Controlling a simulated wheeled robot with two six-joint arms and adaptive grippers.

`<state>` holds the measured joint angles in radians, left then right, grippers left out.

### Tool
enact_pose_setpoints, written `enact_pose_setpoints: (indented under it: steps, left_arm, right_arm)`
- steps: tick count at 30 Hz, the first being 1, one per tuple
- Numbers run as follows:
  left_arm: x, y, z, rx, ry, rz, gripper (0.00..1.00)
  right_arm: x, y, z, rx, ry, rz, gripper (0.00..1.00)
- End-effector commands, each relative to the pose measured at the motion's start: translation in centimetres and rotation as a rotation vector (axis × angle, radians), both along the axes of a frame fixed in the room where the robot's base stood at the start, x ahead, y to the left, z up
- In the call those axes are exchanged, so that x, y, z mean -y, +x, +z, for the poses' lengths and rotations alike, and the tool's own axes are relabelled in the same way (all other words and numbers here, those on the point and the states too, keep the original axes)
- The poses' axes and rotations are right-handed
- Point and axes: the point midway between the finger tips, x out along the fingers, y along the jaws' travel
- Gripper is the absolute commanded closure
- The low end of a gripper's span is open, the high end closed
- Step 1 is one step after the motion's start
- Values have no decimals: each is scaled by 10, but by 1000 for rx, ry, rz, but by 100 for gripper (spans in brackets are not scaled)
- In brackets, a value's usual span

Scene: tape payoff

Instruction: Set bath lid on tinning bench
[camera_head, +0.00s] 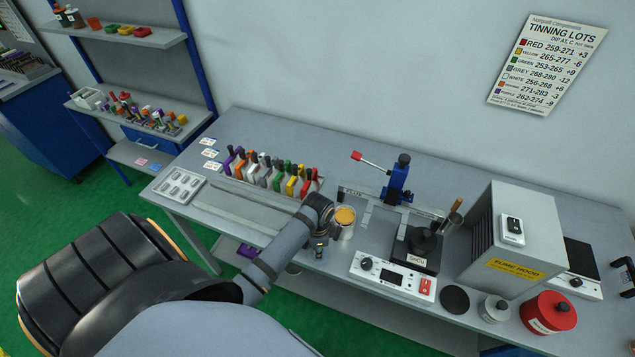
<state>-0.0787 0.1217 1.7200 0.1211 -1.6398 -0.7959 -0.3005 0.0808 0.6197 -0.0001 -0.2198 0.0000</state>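A black lid with a knob (426,238) appears to sit on the solder bath labelled SnCu (416,259), right of the middle of the tinning bench (230,130). My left arm reaches in from the lower left, and its wrist is over the bench's front edge. My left gripper (320,250) points down there, small and mostly hidden by the wrist, left of the bath and apart from it. Its finger opening cannot be made out. My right gripper is not in view.
A cup with orange content (344,222) stands close beside my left wrist. A control box (392,278) is in front of the bath. A dark round disc (455,299), white jar (494,309) and red can (548,313) line the front right. The fume hood (515,235) stands right of the bath.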

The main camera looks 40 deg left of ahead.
Motion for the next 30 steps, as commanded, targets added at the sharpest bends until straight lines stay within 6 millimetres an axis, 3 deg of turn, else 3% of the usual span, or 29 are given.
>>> enact_pose_setpoints:
  steps: [18, 19, 24, 30]
  left_arm:
    - [0, 0, -6, 0, 0, 0, 99]
    - [0, 0, -6, 0, 0, 0, 77]
    - [0, 0, -6, 0, 0, 0, 53]
    - [0, 0, -6, 0, 0, 0, 51]
  right_arm:
    - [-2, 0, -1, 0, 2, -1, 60]
    - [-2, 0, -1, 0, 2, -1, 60]
    - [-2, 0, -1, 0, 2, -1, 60]
    - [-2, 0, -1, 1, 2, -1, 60]
